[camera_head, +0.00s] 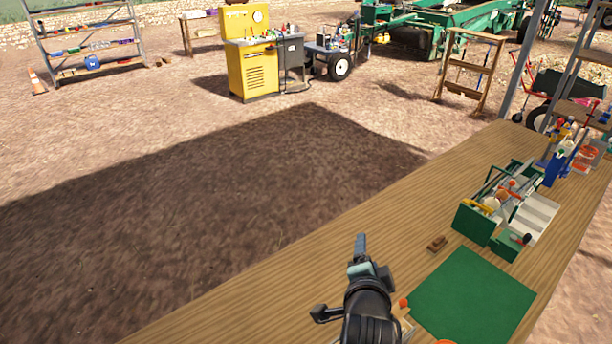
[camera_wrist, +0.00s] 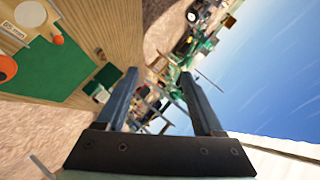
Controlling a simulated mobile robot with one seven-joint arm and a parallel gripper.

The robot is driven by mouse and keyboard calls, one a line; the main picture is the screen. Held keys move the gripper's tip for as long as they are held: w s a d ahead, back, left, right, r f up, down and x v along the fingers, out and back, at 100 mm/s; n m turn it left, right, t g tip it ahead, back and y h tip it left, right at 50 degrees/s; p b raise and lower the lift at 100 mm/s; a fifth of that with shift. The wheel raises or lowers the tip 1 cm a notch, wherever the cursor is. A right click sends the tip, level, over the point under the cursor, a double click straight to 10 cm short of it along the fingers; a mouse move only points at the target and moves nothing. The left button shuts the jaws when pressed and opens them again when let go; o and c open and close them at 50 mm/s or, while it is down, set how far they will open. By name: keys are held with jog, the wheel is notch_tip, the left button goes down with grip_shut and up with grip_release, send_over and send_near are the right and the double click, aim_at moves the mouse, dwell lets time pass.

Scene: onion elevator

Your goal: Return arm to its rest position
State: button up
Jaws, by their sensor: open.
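My gripper (camera_head: 360,250) is raised over the near part of the wooden workbench (camera_head: 330,270), left of the green mat (camera_head: 472,298). In the wrist view my gripper (camera_wrist: 158,72) has its two fingers apart, with nothing between them. The wrist view is tilted and looks out past the bench toward the yard and sky. Part of the bench near my wrist is hidden behind my arm in the head view.
A green toolbox (camera_head: 478,222) with tools stands on the bench beyond the mat. A small brown block (camera_head: 436,244) lies near the mat. Bottles (camera_head: 562,150) stand at the bench's far end. Open dirt ground (camera_head: 230,200) lies left of the bench.

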jog(key=s+a+r+n+t+b, duration=0.1)
jog(key=a+r+n+t+b, duration=0.2)
jog(key=r, duration=1)
jog(key=s+a+r+n+t+b, duration=0.1)
jog(key=a+r+n+t+b, duration=0.2)
jog(key=r, duration=1)
jog(key=s+a+r+n+t+y+b, duration=0.1)
jog(key=s+a+r+n+t, duration=0.2)
jog(key=s+r, duration=0.5)
jog(key=s+a+r+n+t+y+b, duration=0.1)
jog(key=s+a+r+n+t, duration=0.1)
jog(key=s+r+n+t, duration=0.3)
jog(key=s+r, duration=0.3)
jog(key=shift+s+a+r+n+y, duration=0.15)
jog(key=shift+s+a+n+y, duration=0.2)
jog(key=shift+a+n+y, duration=0.05)
